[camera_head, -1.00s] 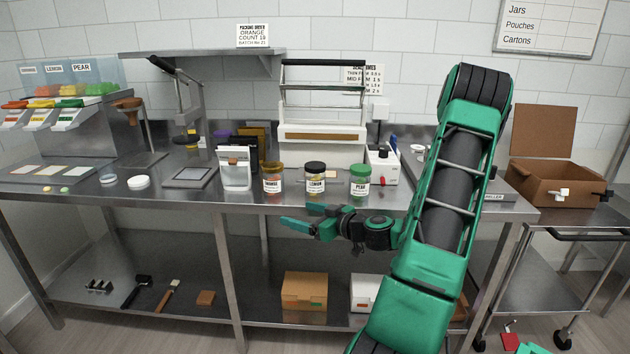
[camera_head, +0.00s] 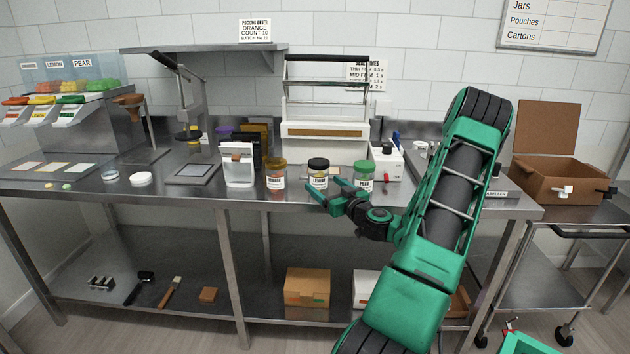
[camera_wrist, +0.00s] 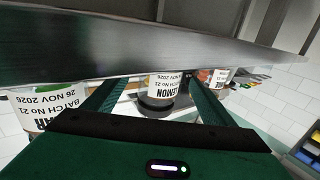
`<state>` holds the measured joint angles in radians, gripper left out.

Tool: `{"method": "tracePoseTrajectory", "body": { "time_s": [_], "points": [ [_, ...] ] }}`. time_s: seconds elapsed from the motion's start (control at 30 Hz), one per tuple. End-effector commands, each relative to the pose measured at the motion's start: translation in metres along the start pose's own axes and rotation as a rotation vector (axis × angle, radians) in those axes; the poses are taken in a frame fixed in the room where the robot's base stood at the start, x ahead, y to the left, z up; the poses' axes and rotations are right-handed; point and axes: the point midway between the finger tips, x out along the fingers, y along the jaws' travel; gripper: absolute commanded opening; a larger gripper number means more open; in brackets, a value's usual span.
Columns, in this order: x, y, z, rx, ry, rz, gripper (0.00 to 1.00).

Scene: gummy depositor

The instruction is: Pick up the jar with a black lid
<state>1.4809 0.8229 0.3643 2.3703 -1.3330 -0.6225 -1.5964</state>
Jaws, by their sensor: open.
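The jar with a black lid (camera_head: 318,174) is labelled LEMON and stands upright near the front edge of the steel table. It also shows in the wrist view (camera_wrist: 163,88), upside down, between my two fingers. My gripper (camera_head: 326,190) is open and empty, at the table's front edge just in front of the black-lidded jar. The fingers point toward the jar. I cannot tell whether either finger touches it.
A white dispenser (camera_head: 237,165) stands left of the jars, and a white device (camera_head: 386,162) stands behind the PEAR jar. A sealer-like machine (camera_head: 325,133) stands behind. The steel table's front edge (camera_head: 150,196) runs close under my gripper. An open carton (camera_head: 556,180) is at the right.

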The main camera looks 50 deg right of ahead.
Motion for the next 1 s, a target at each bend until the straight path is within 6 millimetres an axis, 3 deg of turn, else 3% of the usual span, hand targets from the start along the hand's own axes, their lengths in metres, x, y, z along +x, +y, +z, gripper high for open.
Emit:
{"method": "tracePoseTrajectory", "body": {
  "time_s": [0.3,0.6,0.9,1.0],
  "points": [
    [0.041,0.0,-0.003,-0.001,0.002,-0.002,0.78],
    [0.045,0.0,-0.002,-0.001,0.001,-0.001,0.78],
    [0.044,0.0,-0.002,-0.001,0.001,-0.002,0.06],
    [0.045,0.0,-0.002,0.0,0.001,-0.002,0.03]
  ]
}}
